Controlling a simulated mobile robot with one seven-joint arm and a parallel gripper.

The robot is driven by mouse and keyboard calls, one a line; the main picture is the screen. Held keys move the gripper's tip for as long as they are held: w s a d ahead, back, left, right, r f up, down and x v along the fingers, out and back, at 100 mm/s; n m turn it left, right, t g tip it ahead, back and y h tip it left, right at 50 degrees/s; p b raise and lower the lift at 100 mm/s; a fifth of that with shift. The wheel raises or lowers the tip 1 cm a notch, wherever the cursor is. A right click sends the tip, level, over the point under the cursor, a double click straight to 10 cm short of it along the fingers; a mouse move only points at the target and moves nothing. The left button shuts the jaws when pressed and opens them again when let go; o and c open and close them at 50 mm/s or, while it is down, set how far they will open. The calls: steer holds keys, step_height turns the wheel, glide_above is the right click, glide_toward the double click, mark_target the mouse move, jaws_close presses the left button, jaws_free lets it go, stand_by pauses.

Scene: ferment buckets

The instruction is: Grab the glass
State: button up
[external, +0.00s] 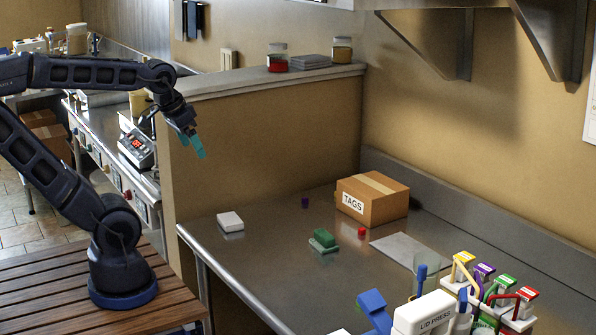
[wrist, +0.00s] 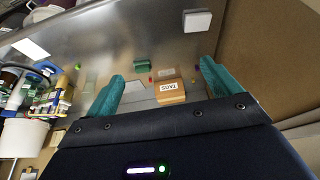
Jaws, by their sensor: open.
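A clear glass (external: 427,264) appears to stand on the steel counter, between the grey sheet and the rack of coloured tags. Its outline is faint, and I cannot make it out surely in the wrist view. My gripper (external: 197,146) has teal fingers and hangs above the counter's left end, in front of the low wall, far to the left of the glass. In the wrist view my gripper (wrist: 162,70) has its fingers wide apart with nothing held between them.
The counter (external: 270,270) carries a TAGS box (external: 372,199), a green block (external: 324,239), a white block (external: 230,221), a small red block (external: 361,232) and a grey sheet (external: 400,246). A white LID PRESS (external: 425,314) and tag rack (external: 520,324) crowd the front right. Counter left of centre is mostly clear.

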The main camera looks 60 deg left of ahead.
steer(key=w+d+m+g+h, duration=0.1)
steer(key=w+d+m, duration=0.3)
steer(key=w+d, duration=0.65)
steer(key=w+d+m, duration=0.4)
steer(key=w+d, duration=0.3)
steer(key=w, duration=0.7)
steer(key=w+d+f+m+g+h, duration=0.1)
steer(key=w+d+f+m, duration=0.1)
steer(key=w+d+f, duration=0.5)
steer(key=w+d+f+m+g+h, duration=0.1)
steer(key=w+d+f+m, duration=0.2)
steer(key=d, duration=0.9)
steer(key=w+d+f+m+h, duration=0.1)
steer(key=w+d+f+m, duration=0.1)
steer(key=w+d+f, duration=0.5)
steer(key=shift+s+d+f, duration=0.3)
steer(key=shift+d+f, duration=0.8)
steer(key=shift+f, duration=0.5)
steer(key=shift+s+d+f, duration=0.3)
steer(key=shift+d+f, duration=0.85)
steer(key=shift+f, duration=0.4)
steer(key=shift+s+d+f, duration=0.3)
steer(key=shift+d+f, duration=0.8)
steer(key=shift+f, duration=0.5)
steer(key=c, duration=1.2)
steer(key=shift+r, duration=0.15)
